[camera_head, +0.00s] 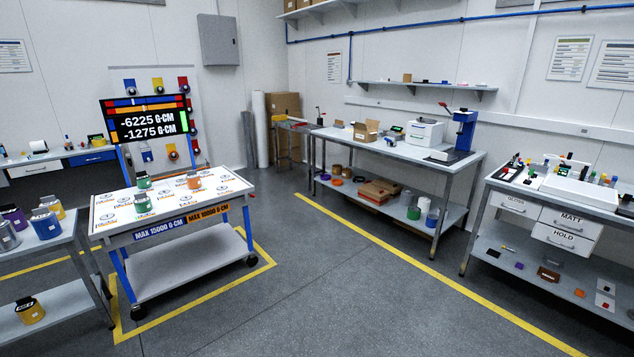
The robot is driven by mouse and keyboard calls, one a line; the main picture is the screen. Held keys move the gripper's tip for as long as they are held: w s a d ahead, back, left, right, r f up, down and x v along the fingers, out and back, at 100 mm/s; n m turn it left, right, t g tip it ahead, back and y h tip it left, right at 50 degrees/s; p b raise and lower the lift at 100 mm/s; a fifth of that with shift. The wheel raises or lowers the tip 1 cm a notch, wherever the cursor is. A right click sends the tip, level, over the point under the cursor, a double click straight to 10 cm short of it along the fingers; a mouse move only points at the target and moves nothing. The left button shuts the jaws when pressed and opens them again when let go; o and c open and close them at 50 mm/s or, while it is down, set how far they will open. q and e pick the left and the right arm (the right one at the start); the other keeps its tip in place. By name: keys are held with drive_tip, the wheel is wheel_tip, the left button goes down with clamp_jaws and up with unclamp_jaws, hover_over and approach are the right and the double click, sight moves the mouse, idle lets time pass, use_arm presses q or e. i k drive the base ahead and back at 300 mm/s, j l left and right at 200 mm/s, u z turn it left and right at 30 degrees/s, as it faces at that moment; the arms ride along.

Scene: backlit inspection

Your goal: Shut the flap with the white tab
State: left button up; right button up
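I cannot make out a flap with a white tab for certain in the head view. A small cardboard box (366,132) stands on the middle bench, and its top looks open. No white tab can be made out on it at this size. A grey wall cabinet (219,40) hangs on the back wall, with its front closed. Neither of my grippers is in view.
A wheeled table (190,258) carries a few cans and stands inside yellow floor lines. A grey bench (420,157) stands along the right wall. Drawers marked MATT (570,220) and HOLD (563,238) are at far right. The central floor is clear.

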sight(359, 125)
drive_tip(key=i+j+z, duration=0.15)
drive_tip(key=i, duration=4)
drive_tip(key=i+z, duration=0.15)
drive_tip(key=i, duration=0.3)
drive_tip(key=i+j+z, duration=0.15)
drive_tip(key=i, duration=0.3)
drive_tip(key=i+j+z, duration=0.2)
drive_tip(key=i, duration=0.25)
drive_tip(key=i+z, duration=0.15)
drive_tip(key=i, duration=0.25)
drive_tip(key=j, duration=0.05)
